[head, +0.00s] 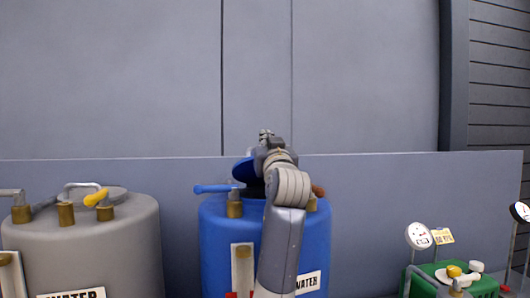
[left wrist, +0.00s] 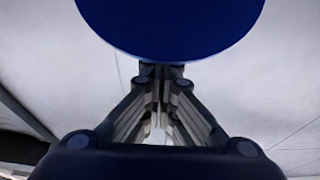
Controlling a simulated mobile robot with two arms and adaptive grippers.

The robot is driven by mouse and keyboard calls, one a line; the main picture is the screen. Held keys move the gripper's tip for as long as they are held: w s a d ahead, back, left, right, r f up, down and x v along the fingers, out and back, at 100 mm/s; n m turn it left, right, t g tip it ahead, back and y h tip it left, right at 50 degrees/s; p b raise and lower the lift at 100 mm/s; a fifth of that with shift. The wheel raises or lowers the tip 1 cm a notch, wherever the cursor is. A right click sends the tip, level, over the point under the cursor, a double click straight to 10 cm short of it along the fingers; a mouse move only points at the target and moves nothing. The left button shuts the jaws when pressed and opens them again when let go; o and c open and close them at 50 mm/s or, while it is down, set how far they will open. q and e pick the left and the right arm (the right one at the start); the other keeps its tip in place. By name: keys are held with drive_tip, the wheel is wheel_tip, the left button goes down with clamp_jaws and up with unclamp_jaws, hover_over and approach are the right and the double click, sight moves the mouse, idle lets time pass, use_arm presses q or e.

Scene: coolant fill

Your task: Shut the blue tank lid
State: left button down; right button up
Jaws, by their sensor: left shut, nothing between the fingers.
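The blue tank (head: 218,250) stands at the centre of the head view, with a white WATER label low on its front. Its blue lid (head: 243,171) stands tilted up at the top of the tank, partly hidden behind my left arm. My left gripper (head: 265,134) is above the tank top at the lid, shut and empty. In the left wrist view the lid (left wrist: 170,25) is a broad blue disc just beyond the shut fingertips (left wrist: 161,70). I cannot tell whether they touch it. My right gripper is not in view.
A blue-handled valve (head: 212,188) sits on the tank's left rim. A grey tank (head: 90,245) with a yellow-handled valve stands at left. A green unit (head: 450,280) with gauges is at lower right. A grey panel (head: 380,190) runs behind the tanks.

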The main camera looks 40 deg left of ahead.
use_arm(q)
drive_tip(key=shift+s+d+f+b, duration=0.1)
drive_tip(key=shift+d+f+b, duration=0.1)
drive_tip(key=shift+f+b, duration=0.3)
drive_tip(key=shift+s+d+f+t+y, duration=0.1)
drive_tip(key=shift+t+y, duration=0.2)
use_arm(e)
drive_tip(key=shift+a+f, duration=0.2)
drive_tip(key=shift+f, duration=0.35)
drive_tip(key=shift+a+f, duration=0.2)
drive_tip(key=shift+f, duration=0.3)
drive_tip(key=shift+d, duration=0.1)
